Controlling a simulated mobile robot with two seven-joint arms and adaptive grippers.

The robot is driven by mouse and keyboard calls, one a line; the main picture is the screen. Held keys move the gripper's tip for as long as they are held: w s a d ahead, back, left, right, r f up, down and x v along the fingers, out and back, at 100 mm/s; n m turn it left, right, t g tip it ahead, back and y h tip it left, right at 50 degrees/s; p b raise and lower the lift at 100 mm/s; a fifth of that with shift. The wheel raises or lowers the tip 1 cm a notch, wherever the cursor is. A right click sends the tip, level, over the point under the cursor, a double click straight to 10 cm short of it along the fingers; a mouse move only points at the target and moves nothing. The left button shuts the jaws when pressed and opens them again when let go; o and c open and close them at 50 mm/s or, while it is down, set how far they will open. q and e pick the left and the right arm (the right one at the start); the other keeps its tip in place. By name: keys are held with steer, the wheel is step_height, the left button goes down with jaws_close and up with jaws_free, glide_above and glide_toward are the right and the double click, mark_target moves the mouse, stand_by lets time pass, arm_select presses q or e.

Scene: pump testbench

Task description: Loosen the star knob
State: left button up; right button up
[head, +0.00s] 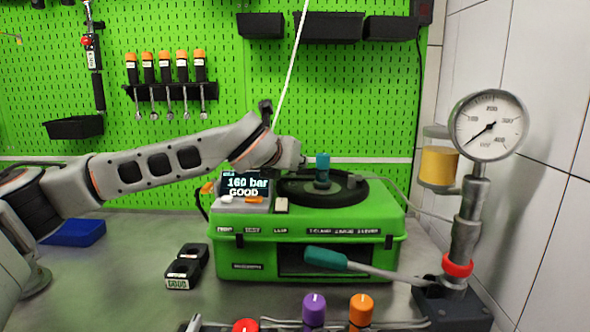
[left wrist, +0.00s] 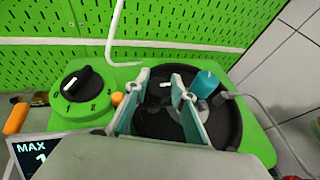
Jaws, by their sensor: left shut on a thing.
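My left gripper (head: 297,163) reaches in from the left over the top of the green pump case (head: 390,222). In the left wrist view its two fingers (left wrist: 164,76) are apart, with a dark knob (left wrist: 160,93) bearing a white mark between them. I take this to be the star knob; its shape is mostly hidden by the fingers. It stands over the black round recess (left wrist: 226,125). In the head view my gripper hides the knob. A teal-capped part (head: 322,163) stands just right of the gripper, and also shows in the left wrist view (left wrist: 204,84). My right gripper is not in view.
A display (head: 245,186) reads 160 bar GOOD. A selector dial (left wrist: 83,84) is left of the fingers. A pressure gauge (head: 489,126) and a teal-handled lever (head: 327,259) stand right and in front. A white line (head: 291,62) rises behind my wrist.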

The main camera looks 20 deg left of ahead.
arm_select(q)
steer(key=shift+w+f+n+y+b, duration=0.1)
steer(key=shift+f+n+y+b, duration=0.2)
steer(key=shift+y+b, duration=0.15)
steer(key=shift+r+n+y+b, duration=0.2)
steer(key=shift+n+y+b, duration=0.5)
steer(key=shift+y, duration=0.05)
steer(key=shift+r+n+g+y, duration=0.2)
steer(key=shift+n+g+y, duration=0.1)
steer(key=shift+n+y, duration=0.55)
steer(key=shift+r+n+g+y, duration=0.3)
steer(key=shift+n+y, duration=0.35)
steer(key=shift+y, duration=0.2)
steer(key=shift+n+g+y+p, duration=0.3)
steer(key=shift+n+y+p, duration=0.2)
steer(key=shift+p, duration=0.05)
steer(key=shift+n+y, duration=0.3)
steer(key=shift+f+n+g+y+p, duration=0.2)
steer(key=shift+n+g+y+p, duration=0.65)
steer(key=shift+n+g+y, duration=0.2)
steer(key=shift+f+n, duration=0.1)
steer(key=shift+n, duration=0.15)
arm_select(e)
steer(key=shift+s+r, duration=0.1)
arm_select(q)
steer(key=shift+f+g, duration=0.1)
steer(key=shift+g, duration=0.15)
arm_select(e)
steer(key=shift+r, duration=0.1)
